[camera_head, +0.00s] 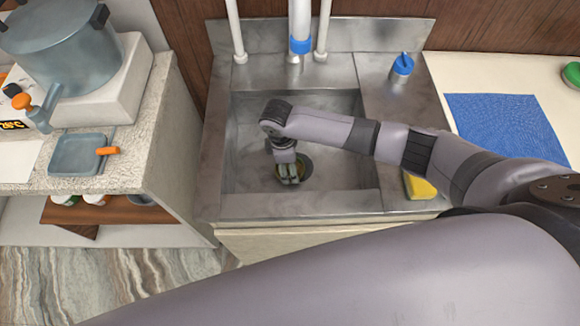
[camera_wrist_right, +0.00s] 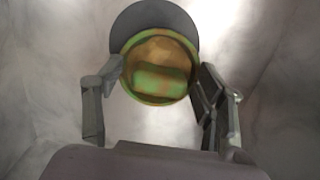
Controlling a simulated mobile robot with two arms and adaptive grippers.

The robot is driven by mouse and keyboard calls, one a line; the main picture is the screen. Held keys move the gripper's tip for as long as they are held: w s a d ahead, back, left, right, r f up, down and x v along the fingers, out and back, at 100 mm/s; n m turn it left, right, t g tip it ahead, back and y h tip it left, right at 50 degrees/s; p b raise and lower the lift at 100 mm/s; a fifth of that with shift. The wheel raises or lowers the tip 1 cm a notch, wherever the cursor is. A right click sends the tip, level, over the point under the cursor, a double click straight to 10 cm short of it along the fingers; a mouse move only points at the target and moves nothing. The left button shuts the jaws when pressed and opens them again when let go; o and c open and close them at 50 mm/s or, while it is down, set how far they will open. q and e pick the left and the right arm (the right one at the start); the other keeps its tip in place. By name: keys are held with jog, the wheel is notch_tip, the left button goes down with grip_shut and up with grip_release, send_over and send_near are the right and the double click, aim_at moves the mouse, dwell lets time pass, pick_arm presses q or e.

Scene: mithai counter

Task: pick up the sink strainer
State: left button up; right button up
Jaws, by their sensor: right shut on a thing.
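The sink strainer (camera_wrist_right: 158,72) is round, with a green rim and an orange and green inside. In the right wrist view it sits between the two fingers of my right gripper (camera_wrist_right: 161,80), which is shut on it. A dark round drain (camera_wrist_right: 135,20) shows partly behind the strainer. In the head view my right gripper (camera_head: 289,174) points down into the sink basin, over the drain (camera_head: 305,167). Only a little of the strainer's edge shows there, and I cannot tell how high it is above the basin floor. My left gripper is not in view.
The steel sink (camera_head: 340,203) has walls around the gripper. A yellow sponge (camera_head: 419,187) lies on its right front rim, and a blue-capped bottle (camera_head: 402,66) stands behind. White pipes with a blue-ended tap (camera_head: 300,45) hang at the back. A pot (camera_head: 75,60) stands left.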

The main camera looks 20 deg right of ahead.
jog(key=shift+s+d+f, duration=0.2)
jog(key=shift+s, duration=0.1)
jog(key=c, duration=0.6)
jog(key=r, duration=1)
jog(key=shift+w+a+b, duration=0.15)
jog(key=shift+w+b, duration=0.15)
jog(key=c, duration=0.5)
jog(key=shift+o, duration=0.2)
